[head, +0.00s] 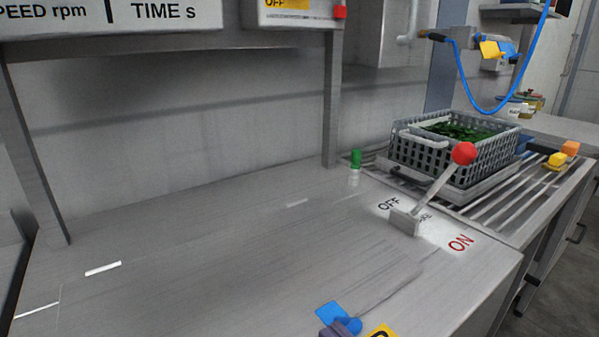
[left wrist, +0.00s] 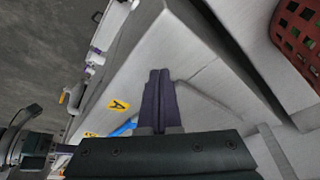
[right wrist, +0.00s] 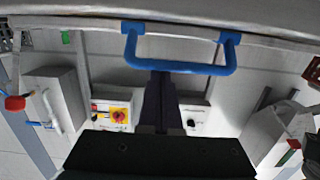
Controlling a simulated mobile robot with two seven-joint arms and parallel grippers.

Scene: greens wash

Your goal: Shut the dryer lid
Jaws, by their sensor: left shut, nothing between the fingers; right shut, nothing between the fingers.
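In the head view, a blue piece (head: 329,312) shows at the bottom edge of the steel top, with the purple fingers of my right gripper (head: 340,329) against or just in front of it. In the right wrist view, a blue bar handle (right wrist: 185,66) hangs on a pale edge. The shut fingertips of my right gripper (right wrist: 163,74) overlap the bar; I cannot tell whether they touch. I cannot make out the whole lid. My left gripper (left wrist: 160,72) is shut and empty over a grey surface in the left wrist view and is outside the head view.
A lever with a red knob (head: 464,153) stands on the steel top between OFF and ON. A grey basket of greens (head: 458,153) sits on a slatted rack behind it. A red crate (left wrist: 298,32) is at the left wrist view's corner. Much of the steel top is clear.

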